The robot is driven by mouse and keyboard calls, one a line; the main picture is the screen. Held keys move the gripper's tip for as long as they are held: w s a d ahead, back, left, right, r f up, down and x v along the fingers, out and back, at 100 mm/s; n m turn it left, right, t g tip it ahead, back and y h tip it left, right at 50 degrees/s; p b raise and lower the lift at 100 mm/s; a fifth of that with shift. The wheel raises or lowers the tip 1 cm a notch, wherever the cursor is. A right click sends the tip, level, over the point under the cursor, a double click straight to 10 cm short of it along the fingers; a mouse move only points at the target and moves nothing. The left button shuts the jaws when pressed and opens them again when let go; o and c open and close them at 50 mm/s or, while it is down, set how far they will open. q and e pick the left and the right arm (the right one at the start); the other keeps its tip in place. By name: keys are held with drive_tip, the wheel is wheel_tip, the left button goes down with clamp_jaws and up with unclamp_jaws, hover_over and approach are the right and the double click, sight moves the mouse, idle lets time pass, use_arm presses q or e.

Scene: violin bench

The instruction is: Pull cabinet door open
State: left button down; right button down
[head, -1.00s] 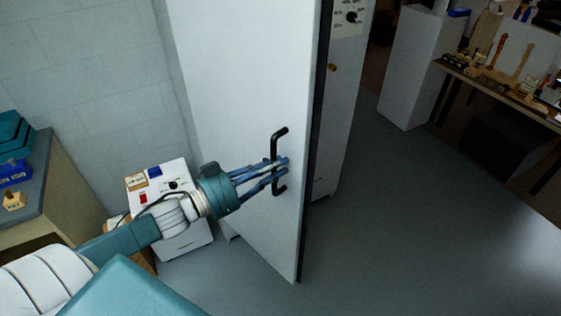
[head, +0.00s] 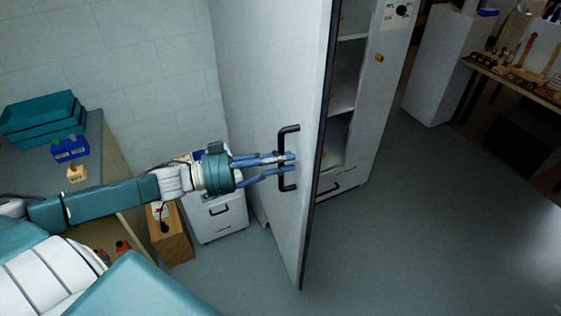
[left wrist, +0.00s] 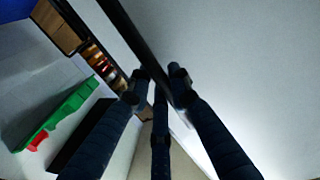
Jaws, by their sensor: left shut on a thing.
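The white cabinet door (head: 270,70) stands ajar, its dark edge facing to the right in the head view. Shelves of the cabinet (head: 345,85) show in the gap beyond that edge. A black bar handle (head: 288,131) is fixed upright on the door. My left gripper (head: 287,162) has its blue fingers closed around the middle of the handle. In the left wrist view, the fingers (left wrist: 160,85) meet at the dark handle bar (left wrist: 135,35), with the pale door (left wrist: 240,60) behind. My right gripper is not in view.
A small white cabinet (head: 222,220) and a wooden box (head: 172,240) stand below my left arm. A bench with teal trays (head: 42,115) is at the left. The grey floor (head: 430,220) to the right of the door is clear.

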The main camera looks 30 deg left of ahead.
use_arm(q)
drive_tip(key=shift+w+f, duration=0.1)
drive_tip(key=c, duration=1.6)
unclamp_jaws()
drive_tip(key=shift+c, duration=0.2)
drive_tip(key=v, duration=1.2)
